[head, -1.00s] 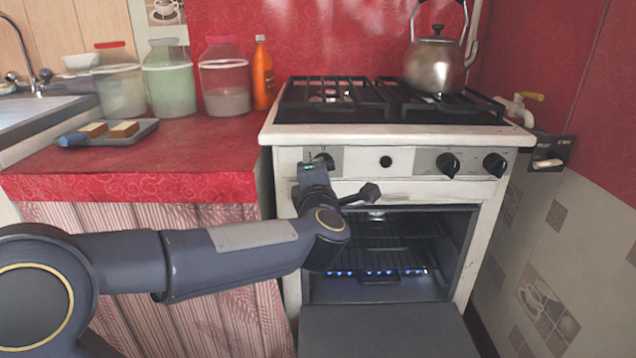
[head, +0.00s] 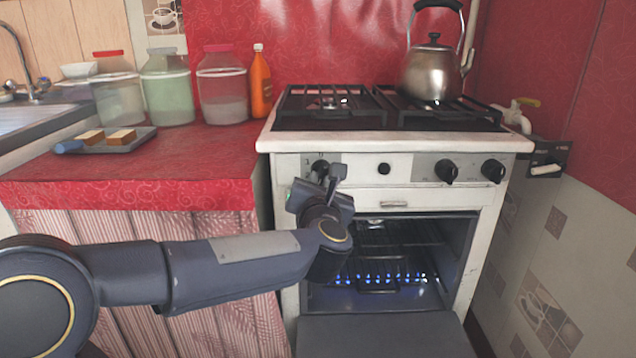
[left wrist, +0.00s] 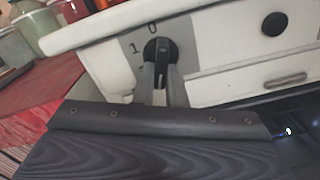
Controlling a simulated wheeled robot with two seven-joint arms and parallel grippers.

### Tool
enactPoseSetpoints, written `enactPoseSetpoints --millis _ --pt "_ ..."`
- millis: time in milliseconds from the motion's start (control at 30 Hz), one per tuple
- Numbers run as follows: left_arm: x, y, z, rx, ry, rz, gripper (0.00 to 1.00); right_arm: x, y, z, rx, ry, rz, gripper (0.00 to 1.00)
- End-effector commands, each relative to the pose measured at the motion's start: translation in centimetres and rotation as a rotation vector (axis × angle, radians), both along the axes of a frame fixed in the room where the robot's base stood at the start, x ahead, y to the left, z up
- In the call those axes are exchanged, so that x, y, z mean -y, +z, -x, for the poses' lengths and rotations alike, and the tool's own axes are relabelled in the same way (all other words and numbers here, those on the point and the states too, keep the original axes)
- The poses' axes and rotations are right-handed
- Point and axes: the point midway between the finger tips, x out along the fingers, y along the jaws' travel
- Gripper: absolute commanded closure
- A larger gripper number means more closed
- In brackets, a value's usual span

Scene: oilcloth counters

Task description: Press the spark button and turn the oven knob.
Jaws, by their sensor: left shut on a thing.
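The oven knob (head: 319,165) is the black knob at the left end of the stove's front panel. In the left wrist view the knob (left wrist: 159,48) has "1" and "0" marks beside it, and its grip bar stands roughly upright. My left gripper (head: 330,177) is at the knob, shut on its grip bar. The fingers (left wrist: 161,84) hide part of it. The spark button (head: 384,169) is the round black button right of the knob; nothing touches it. It also shows in the left wrist view (left wrist: 275,23). My right gripper is out of view.
The oven door (head: 385,335) hangs open, and blue flames (head: 380,279) burn inside. Two more knobs (head: 447,171) are on the right of the panel. A kettle (head: 433,70) stands on the hob. Jars, a bottle and a tray (head: 120,143) are on the left counter.

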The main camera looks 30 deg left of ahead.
Motion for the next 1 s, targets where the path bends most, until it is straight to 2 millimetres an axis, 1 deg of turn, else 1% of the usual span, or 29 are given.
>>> enactPoseSetpoints --millis 200,500,700,1000 --pt "0.14 -0.21 -0.10 0.089 0.001 0.150 1.00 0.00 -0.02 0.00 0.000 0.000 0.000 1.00" --pt "0.32 -0.24 -0.21 0.173 0.001 0.288 1.00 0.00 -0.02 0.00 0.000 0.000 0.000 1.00" --pt "0.38 -0.23 -0.23 0.198 0.001 0.329 1.00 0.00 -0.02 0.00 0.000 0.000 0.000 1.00" --pt "0.40 -0.24 -0.24 0.206 0.000 0.343 1.00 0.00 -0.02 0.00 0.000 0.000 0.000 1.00"
